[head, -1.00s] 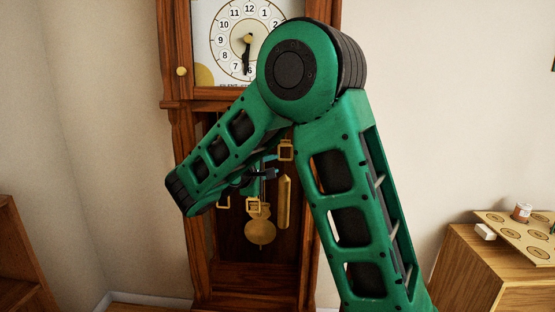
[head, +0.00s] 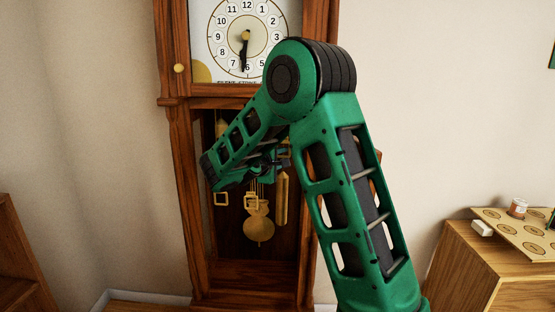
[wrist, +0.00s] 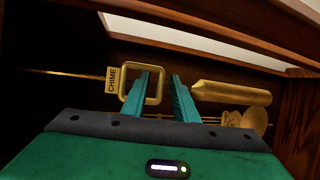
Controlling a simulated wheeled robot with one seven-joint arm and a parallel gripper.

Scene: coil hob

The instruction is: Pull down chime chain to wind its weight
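The chime pull (wrist: 157,72) is a square brass ring beside a CHIME tag (wrist: 112,80) on a thin chain (wrist: 70,73) in the wrist view. My gripper (wrist: 163,84) is open, its two teal fingers apart. One finger overlaps the ring's opening and the ring's near-side bar shows in the gap between the fingers; I cannot tell whether they touch. In the head view my gripper (head: 271,160) is inside the clock case, partly hidden by my arm. A brass weight (wrist: 232,93) hangs just beyond the ring.
The wooden clock case (head: 176,150) frames the opening closely around my arm. A wooden cabinet (head: 470,270) stands at right.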

